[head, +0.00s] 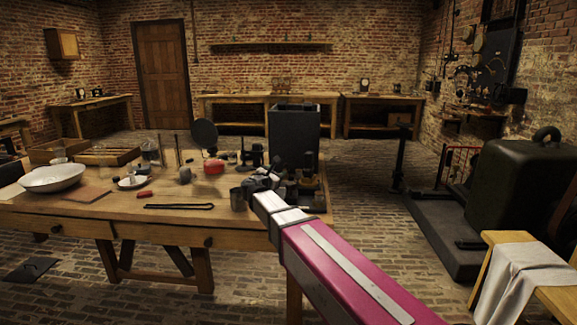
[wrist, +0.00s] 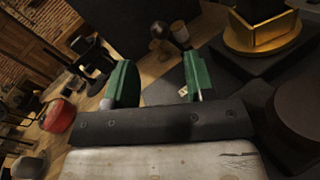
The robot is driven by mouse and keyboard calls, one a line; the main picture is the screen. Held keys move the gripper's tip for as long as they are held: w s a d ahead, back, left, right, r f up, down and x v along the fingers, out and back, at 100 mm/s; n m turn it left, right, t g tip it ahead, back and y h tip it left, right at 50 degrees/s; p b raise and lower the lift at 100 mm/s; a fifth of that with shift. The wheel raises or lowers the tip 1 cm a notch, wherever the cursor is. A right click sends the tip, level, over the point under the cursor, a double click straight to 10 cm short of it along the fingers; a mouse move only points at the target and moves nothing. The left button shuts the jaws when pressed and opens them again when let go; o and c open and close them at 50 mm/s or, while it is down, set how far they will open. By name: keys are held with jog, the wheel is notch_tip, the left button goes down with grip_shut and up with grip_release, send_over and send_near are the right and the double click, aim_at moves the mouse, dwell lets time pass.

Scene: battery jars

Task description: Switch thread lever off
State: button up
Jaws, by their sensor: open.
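My gripper (wrist: 158,86) shows in the wrist view as two green fingers, apart, with no object held between them. In the head view my gripper (head: 264,182) is over the right end of the workbench, among small dark apparatus, and its fingers are hard to make out. I cannot pick out the thread lever with certainty. A small pale piece (wrist: 183,92) lies by the right finger in the wrist view; I cannot tell what it is.
A tall dark box (head: 293,137) stands behind my gripper. Brick floor (head: 365,165) is open to the right.

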aim_at(285, 166)
jog(key=x, duration=1)
jog(key=shift+w+d, duration=0.1)
